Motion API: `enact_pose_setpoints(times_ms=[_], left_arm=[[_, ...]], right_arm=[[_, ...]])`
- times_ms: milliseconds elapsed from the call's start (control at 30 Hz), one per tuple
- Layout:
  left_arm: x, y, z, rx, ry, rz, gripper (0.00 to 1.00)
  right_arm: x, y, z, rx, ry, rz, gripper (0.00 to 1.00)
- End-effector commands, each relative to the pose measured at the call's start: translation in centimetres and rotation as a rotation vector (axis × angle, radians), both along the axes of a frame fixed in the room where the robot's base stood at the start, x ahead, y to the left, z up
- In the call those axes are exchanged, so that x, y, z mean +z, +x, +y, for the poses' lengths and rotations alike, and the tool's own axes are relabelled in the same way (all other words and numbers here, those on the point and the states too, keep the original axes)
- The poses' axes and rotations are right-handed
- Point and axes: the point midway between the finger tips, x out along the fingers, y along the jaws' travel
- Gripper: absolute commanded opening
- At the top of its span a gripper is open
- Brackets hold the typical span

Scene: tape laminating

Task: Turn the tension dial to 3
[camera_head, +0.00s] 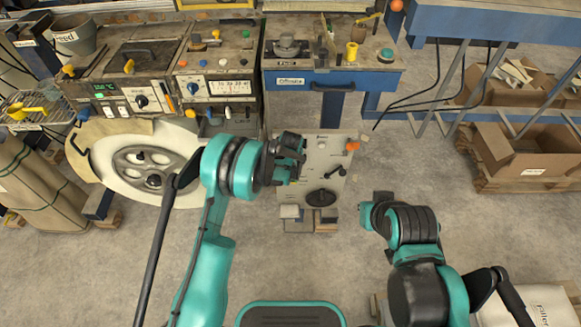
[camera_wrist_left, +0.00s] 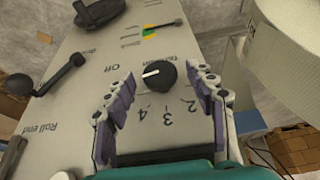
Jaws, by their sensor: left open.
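The tension dial (camera_wrist_left: 160,75) is a round black knob with a white pointer line, on a grey control panel in the left wrist view. The line lies toward the left of the knob, on the side of the word "Off". Printed numbers 2, 3 and 4 curve along the knob's near side, with 3 between 2 and 4. My left gripper (camera_wrist_left: 163,105) is open, its purple-padded fingers either side of the numbers, just short of the knob. In the head view my left gripper (camera_head: 296,158) is over the panel (camera_head: 318,160) and hides part of it. My right gripper (camera_head: 376,208) is right of the panel.
The panel also carries a crank lever (camera_wrist_left: 58,76), a black handle (camera_wrist_left: 98,12) and a slider (camera_wrist_left: 152,30). A big pale roll (camera_wrist_left: 290,45) is close on the right. A workbench (camera_head: 330,78) stands behind; open floor lies right of the panel.

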Motion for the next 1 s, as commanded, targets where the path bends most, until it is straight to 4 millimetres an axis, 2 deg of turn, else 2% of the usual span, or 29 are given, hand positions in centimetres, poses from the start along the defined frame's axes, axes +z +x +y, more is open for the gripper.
enact_pose_setpoints(times_ms=[100, 367, 433, 567, 600, 1000], left_arm=[[-0.79, 0.32, 0.01, 0.0, 0.0, 0.0, 0.56], [-0.84, 0.38, 0.0, 0.0, 0.0, 0.0, 0.56], [-0.83, 0.38, 0.0, 0.0, 0.0, 0.0, 0.42], [-0.83, 0.38, 0.0, 0.0, 0.0, 0.0, 0.08], [-0.83, 0.38, 0.0, 0.0, 0.0, 0.0, 0.06], [-0.9, 0.37, 0.18, 0.001, -0.059, 0.001, 0.06]], right_arm=[[-0.38, 0.0, 0.0, 0.0, 0.0, 0.0, 0.0], [-0.32, 0.01, 0.0, 0.0, 0.0, 0.0, 0.0], [-0.33, 0.0, 0.0, 0.0, 0.0, 0.0, 0.0], [-0.34, 0.01, 0.0, 0.0, 0.0, 0.0, 0.0], [-0.34, 0.01, 0.0, 0.0, 0.0, 0.0, 0.0], [-0.6, 0.01, 0.0, 0.0, 0.0, 0.0, 0.0]])
